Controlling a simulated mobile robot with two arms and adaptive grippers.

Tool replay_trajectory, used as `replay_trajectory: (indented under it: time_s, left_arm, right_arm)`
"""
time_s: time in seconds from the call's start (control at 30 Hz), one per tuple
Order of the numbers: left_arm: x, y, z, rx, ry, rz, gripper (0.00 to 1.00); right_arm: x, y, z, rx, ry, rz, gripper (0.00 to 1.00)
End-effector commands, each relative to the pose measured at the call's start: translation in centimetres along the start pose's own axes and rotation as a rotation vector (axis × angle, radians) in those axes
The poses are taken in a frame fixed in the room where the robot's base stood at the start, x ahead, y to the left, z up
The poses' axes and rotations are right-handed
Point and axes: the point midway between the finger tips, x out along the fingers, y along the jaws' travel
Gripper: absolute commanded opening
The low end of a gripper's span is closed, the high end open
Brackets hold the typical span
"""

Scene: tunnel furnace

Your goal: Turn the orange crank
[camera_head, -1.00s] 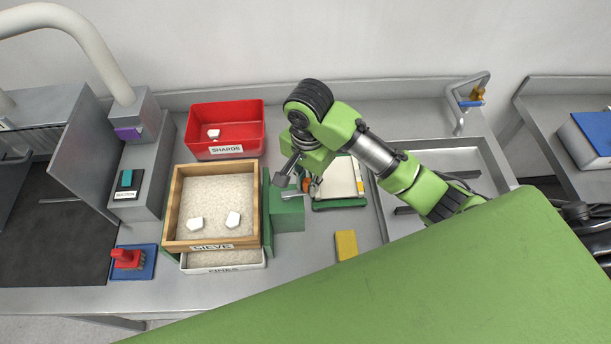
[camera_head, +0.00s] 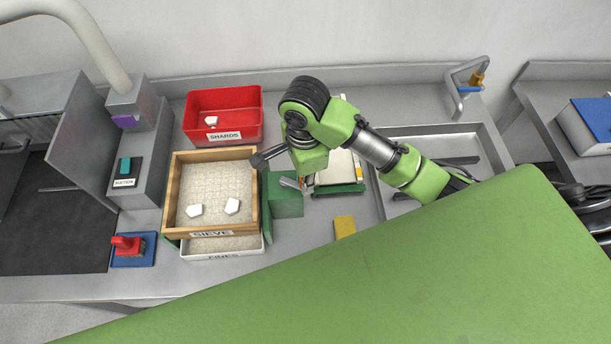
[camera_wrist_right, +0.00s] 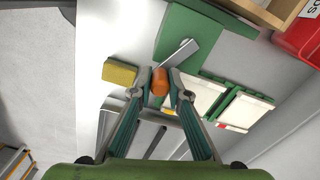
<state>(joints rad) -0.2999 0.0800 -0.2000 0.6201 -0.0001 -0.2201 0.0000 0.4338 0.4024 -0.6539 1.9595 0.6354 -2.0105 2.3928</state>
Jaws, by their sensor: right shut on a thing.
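The orange crank knob (camera_wrist_right: 159,82) sits between the fingertips of my right gripper (camera_wrist_right: 160,84) in the right wrist view, with both fingers shut on its sides. A grey metal crank arm (camera_wrist_right: 179,53) runs from the knob to the green housing (camera_wrist_right: 190,32). In the head view the crank arm (camera_head: 290,183) shows at the right of the green housing (camera_head: 286,205), while the knob is mostly hidden behind my right gripper. The wooden sieve (camera_head: 168,195) stands left of the housing with sand and two white shards in it. My left gripper is out of view.
A red shards bin (camera_head: 235,122) stands behind the sieve, and a white fines tray (camera_head: 228,255) is under it. A yellow block (camera_head: 344,226) and a green-edged stack (camera_head: 338,188) lie to the right.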

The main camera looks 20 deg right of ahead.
Motion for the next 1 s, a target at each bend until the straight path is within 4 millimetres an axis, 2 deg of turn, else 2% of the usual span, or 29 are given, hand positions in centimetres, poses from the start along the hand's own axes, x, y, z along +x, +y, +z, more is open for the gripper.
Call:
replay_trajectory:
  time_s: [0.37, 0.4, 0.47, 0.8, 1.0]
  left_arm:
    - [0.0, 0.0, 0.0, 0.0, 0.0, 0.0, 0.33]
    - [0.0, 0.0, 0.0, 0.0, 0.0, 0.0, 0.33]
    - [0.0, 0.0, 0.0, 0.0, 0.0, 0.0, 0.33]
    - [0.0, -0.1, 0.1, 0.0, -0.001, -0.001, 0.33]
    - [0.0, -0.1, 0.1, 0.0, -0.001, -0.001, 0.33]
  right_arm:
    - [0.0, 0.0, 0.1, 0.002, -0.003, -0.001, 0.0]
    - [0.0, 0.0, 0.1, 0.001, -0.003, -0.001, 0.21]
    - [0.0, 0.0, 0.1, 0.001, -0.003, -0.001, 0.33]
    - [-0.1, 0.0, 0.1, 0.002, -0.001, -0.001, 0.33]
    - [-1.4, -0.2, 0.0, -0.001, 0.0, -0.008, 0.33]
